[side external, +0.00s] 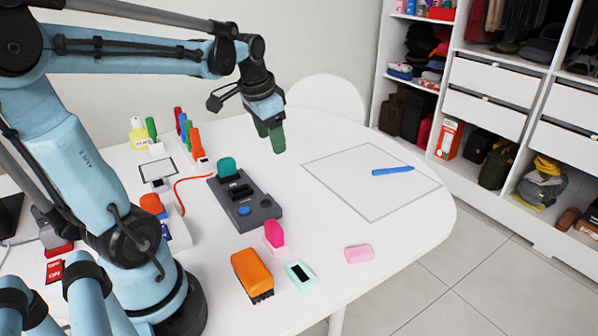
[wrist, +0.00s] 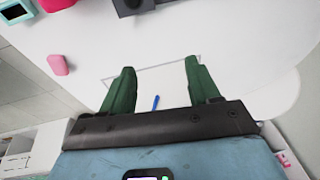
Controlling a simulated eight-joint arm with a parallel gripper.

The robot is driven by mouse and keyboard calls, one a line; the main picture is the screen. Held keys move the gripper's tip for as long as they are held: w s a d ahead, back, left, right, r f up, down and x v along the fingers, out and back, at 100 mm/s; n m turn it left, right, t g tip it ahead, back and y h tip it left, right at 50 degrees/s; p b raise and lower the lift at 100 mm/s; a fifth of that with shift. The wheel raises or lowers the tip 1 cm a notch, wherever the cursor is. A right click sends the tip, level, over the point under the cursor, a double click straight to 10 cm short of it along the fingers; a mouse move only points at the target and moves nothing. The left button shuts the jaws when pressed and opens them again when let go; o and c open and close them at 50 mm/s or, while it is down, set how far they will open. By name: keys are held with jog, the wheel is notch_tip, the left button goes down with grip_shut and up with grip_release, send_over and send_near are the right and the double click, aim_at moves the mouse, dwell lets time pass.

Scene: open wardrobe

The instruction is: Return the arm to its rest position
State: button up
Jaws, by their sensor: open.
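My gripper (side external: 271,137) hangs in the air above the white table (side external: 318,250), over its back middle part, with green fingers pointing down. In the wrist view my gripper (wrist: 161,88) has its two green fingers spread apart with nothing between them; it is open and empty. A blue marker-like stick (side external: 393,171) lies on the outlined square (side external: 345,190) on the table, to the right of my gripper and apart from it. The blue stick (wrist: 156,102) also shows in the wrist view, beyond the gap between the fingers.
A dark grey device (side external: 262,213), an orange brush (side external: 252,272), a pink block (side external: 359,253) and a teal-rimmed gadget (side external: 300,275) stand on the table. Several coloured markers stand at the back left. A white chair (side external: 328,95) is behind; an open wardrobe (side external: 490,100) is at the right.

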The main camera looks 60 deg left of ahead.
jog(key=s+d+f+t, duration=0.1)
jog(key=d+t, duration=0.1)
jog(key=d, duration=0.6)
jog(key=s+d+f+t+h, duration=0.1)
jog(key=d+f+t, duration=0.1)
jog(key=d, duration=0.6)
jog(key=shift+d+h, duration=0.3)
jog(key=shift+d, duration=0.05)
